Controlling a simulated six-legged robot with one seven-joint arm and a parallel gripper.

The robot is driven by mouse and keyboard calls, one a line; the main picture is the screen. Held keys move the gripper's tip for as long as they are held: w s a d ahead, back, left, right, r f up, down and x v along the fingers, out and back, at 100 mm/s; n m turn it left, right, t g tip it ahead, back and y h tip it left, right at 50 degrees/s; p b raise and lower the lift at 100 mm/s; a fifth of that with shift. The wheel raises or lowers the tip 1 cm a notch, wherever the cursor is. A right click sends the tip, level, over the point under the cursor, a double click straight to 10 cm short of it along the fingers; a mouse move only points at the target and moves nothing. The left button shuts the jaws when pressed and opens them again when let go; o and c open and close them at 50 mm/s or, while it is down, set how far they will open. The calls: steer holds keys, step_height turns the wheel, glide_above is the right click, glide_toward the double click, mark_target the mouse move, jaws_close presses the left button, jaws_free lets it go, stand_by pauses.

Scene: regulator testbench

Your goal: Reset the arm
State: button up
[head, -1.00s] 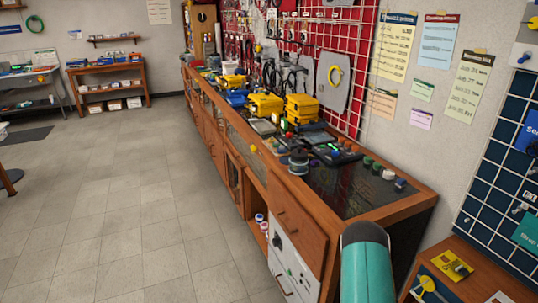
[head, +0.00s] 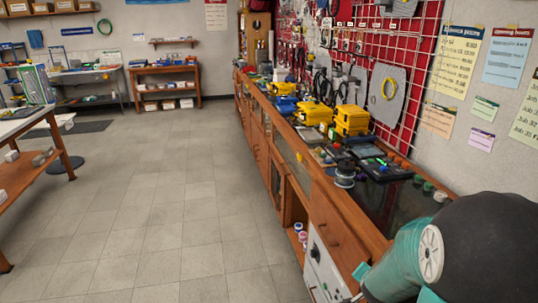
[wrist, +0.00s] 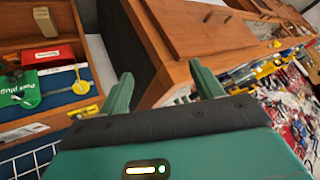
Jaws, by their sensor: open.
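My gripper (wrist: 165,92) shows in the wrist view with its two green fingers spread apart and nothing between them. Beyond the fingers is the wooden corner of the long bench (wrist: 150,50), seen tilted. In the head view my teal and black arm fills the lower right corner, in front of the near end of the long bench (head: 345,238). The fingertips do not show clearly in the head view.
Yellow cases (head: 352,120) and a spool (head: 345,174) stand on the bench. A red pegboard (head: 402,70) rises behind it. A table (head: 45,120) stands at the left. The tiled floor (head: 165,215) between is clear. The wrist view shows a shelf with a green packet (wrist: 22,90).

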steer(key=s+a+r+n+y, duration=0.2)
steer(key=a+r+n, duration=0.1)
steer(key=a+r, duration=0.35)
steer(key=s+a+r+n+y, duration=0.2)
steer(key=s+a+r+n, duration=0.1)
steer(key=a+r, duration=0.3)
steer(key=s+a+r+n+g, duration=0.1)
steer(key=s+a+r+n, duration=0.1)
steer(key=s+r, duration=0.2)
steer(key=s+a+r+n+g, duration=0.1)
steer(key=s+r, duration=0.4)
steer(key=s, duration=0.5)
steer(key=shift+a+n, duration=0.85)
steer(key=shift+n, duration=0.05)
steer(key=c, duration=0.7)
steer(key=shift+o, duration=0.2)
steer(key=shift+d, duration=0.1)
steer(key=shift+d, duration=0.15)
